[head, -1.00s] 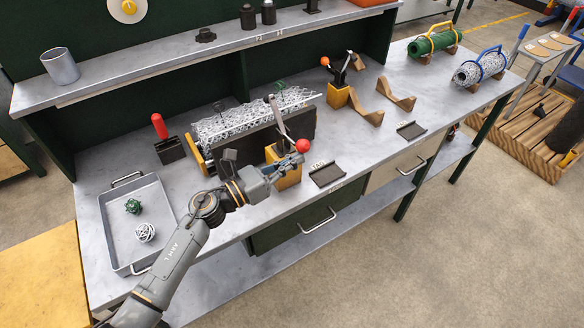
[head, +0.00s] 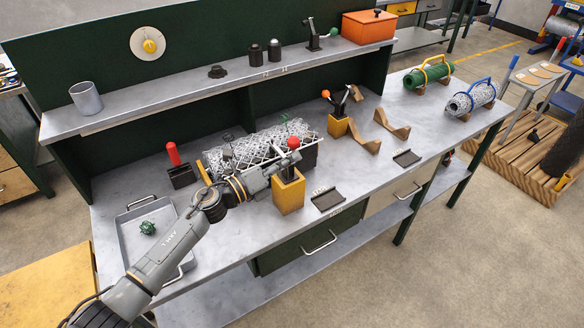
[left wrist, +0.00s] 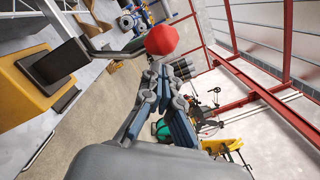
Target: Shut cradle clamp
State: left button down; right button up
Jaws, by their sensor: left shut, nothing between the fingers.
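The near cradle clamp has a yellow block (head: 288,193) at the bench's front and a lever with a red knob (head: 294,143), standing nearly above the block. White mesh (head: 262,148) lies in the cradle behind it, partly hidden by my arm. My left gripper (head: 279,166) is shut and empty, close beside the knob. In the left wrist view the shut fingers (left wrist: 160,72) point at the red knob (left wrist: 161,39), with the yellow block (left wrist: 30,78) at the left. I cannot tell whether they touch the knob. My right gripper is out of view.
A second yellow clamp (head: 337,127) with an orange knob stands farther right. A red-handled tool (head: 173,155) stands left of the cradle. The shelf edge (head: 130,123) runs behind.

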pick_arm(q)
jog(key=shift+w+a+r, duration=0.15)
jog(key=shift+w+r, duration=0.05)
jog(key=shift+r, duration=0.05)
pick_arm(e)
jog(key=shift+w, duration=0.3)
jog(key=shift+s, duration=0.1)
